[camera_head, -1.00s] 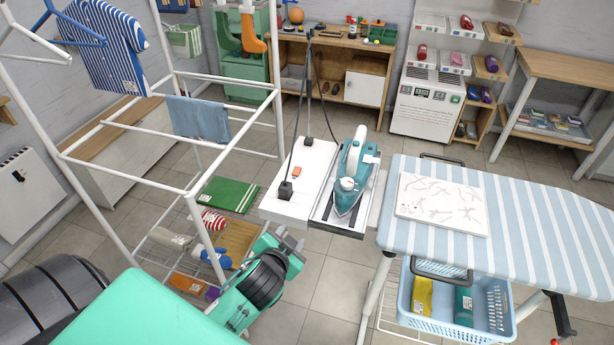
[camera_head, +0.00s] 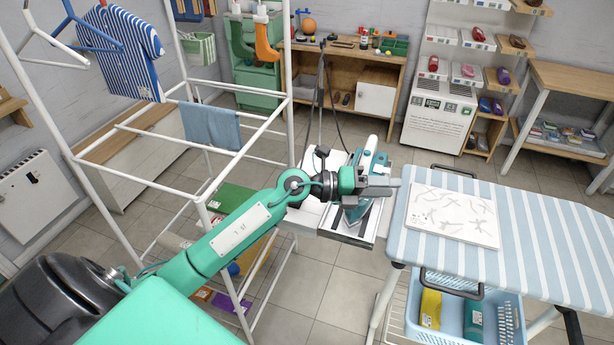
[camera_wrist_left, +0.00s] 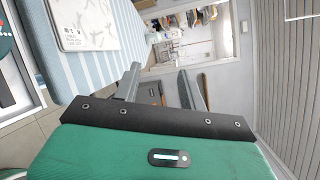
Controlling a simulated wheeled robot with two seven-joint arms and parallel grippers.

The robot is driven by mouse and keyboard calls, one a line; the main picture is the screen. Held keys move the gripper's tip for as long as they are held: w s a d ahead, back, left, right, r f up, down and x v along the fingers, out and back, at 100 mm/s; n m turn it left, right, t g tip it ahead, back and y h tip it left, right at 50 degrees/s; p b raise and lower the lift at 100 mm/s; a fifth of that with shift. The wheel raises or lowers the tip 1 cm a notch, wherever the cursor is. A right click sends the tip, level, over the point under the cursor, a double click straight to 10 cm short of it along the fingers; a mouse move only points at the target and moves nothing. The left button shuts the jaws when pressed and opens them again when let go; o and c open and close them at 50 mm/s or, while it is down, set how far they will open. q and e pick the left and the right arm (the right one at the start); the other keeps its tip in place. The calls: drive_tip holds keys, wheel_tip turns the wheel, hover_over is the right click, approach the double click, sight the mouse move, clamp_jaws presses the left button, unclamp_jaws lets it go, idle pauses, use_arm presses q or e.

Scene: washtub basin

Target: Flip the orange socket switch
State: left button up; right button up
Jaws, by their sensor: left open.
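The orange socket switch is hidden behind my left arm in the head view, and I cannot find it in the left wrist view. The white socket board (camera_head: 337,158) shows only in part, with a black plug (camera_head: 322,151) above my arm. My left gripper (camera_head: 392,187) reaches across the board and in front of the teal iron (camera_head: 371,160), pointing right toward the ironing board. In the left wrist view its two grey fingers (camera_wrist_left: 160,84) are apart with nothing between them. I cannot tell whether it touches the iron. My right gripper is not in view.
The striped ironing board (camera_head: 540,235) with a white patterned panel (camera_head: 453,215) is close to the right of my gripper. A white drying rack (camera_head: 205,215) stands to the left. A blue basket (camera_head: 400,330) is below the ironing board.

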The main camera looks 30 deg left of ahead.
use_arm(q)
drive_tip(key=w+a+f+m+g+y, duration=0.1)
drive_tip(key=w+a+f+g+y, duration=0.1)
drive_tip(key=a+f+y, duration=0.3)
drive_tip(key=w+a+m+g+y, duration=0.1)
drive_tip(key=w+a+g+y, duration=0.15)
drive_tip(key=a, duration=0.35)
drive_tip(key=a+r+n+g+y, duration=0.1)
drive_tip(key=a+r+n+y, duration=0.1)
drive_tip(key=a+y, duration=0.9)
drive_tip(key=w+a+f+h, duration=0.1)
drive_tip(key=f, duration=0.2)
drive_tip(key=w+a+f+h+p, duration=0.1)
drive_tip(key=f, duration=0.3)
drive_tip(key=w+a+f+h+p, duration=0.1)
drive_tip(key=w+f, duration=0.1)
drive_tip(key=f, duration=0.2)
drive_tip(key=shift+w+a+f+h, duration=0.1)
drive_tip(key=shift+a+f+h, duration=0.1)
drive_tip(key=shift+f+h, duration=0.05)
drive_tip(key=shift+w+a+f+p, duration=0.1)
drive_tip(key=shift+w+f+p, duration=0.15)
drive_tip(key=shift+f, duration=0.4)
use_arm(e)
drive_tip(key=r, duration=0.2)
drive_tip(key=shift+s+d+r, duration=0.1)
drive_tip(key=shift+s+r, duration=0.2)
